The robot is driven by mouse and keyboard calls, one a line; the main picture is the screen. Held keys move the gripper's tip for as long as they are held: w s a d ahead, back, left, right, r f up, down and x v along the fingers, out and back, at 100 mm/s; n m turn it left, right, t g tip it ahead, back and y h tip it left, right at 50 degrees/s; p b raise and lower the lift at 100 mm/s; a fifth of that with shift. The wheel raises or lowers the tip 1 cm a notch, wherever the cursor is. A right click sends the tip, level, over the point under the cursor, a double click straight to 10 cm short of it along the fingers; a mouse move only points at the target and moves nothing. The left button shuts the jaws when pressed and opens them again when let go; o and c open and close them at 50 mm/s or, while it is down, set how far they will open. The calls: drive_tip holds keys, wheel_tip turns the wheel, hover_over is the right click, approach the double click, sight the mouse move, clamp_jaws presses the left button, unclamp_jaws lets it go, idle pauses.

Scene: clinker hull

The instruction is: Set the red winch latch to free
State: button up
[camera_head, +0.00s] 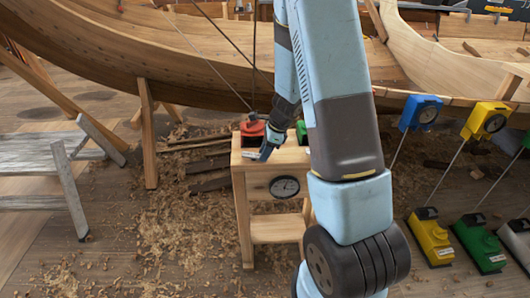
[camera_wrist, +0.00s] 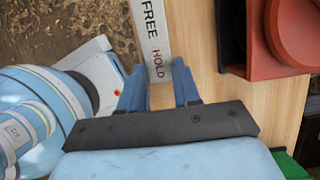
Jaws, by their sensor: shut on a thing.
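The red winch (camera_head: 252,127) sits on top of a wooden stand (camera_head: 238,165); its red housing (camera_wrist: 296,35) fills the upper right of the wrist view. Beside it runs a pale strip (camera_wrist: 149,30) lettered FREE, farther from my gripper, and HOLD, nearer the fingers. My gripper (camera_wrist: 160,75) has its two blue fingers at either side of the strip's HOLD end, shut on what seems to be the latch there. The latch itself is hard to make out between the fingers. In the head view my gripper (camera_head: 265,153) is at the stand's top, just below the red winch.
A green part (camera_head: 302,131) stands on the stand, partly behind my arm. A round dial (camera_head: 284,187) is on the stand's front. Yellow (camera_head: 430,240) and green (camera_head: 480,245) units stand on the floor at right. A grey trestle (camera_head: 70,185) is at left; the hull (camera_head: 130,60) is behind.

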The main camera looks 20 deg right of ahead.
sight(255, 155)
drive_tip(key=shift+r, duration=0.1)
drive_tip(key=shift+w+a+r+g+h, duration=0.1)
drive_tip(key=shift+a+r+g+h, duration=0.15)
drive_tip(key=shift+h, duration=0.6)
drive_tip(key=shift+w+a+r+g+h, duration=0.2)
drive_tip(key=shift+a+h, duration=0.1)
drive_tip(key=shift+h, duration=0.5)
drive_tip(key=shift+w+a+r+g+h, duration=0.1)
drive_tip(key=shift+a+r+g+h, duration=0.15)
drive_tip(key=shift+h, duration=0.6)
drive_tip(key=shift+a+r, duration=0.1)
drive_tip(key=o, duration=1.1)
drive_tip(key=shift+s, duration=0.1)
drive_tip(key=shift+c, duration=0.2)
wheel_tip(255, 155, up, 14)
drive_tip(key=a, duration=0.1)
drive_tip(key=shift+w+a+f, duration=0.2)
drive_tip(key=shift+w+f, duration=0.05)
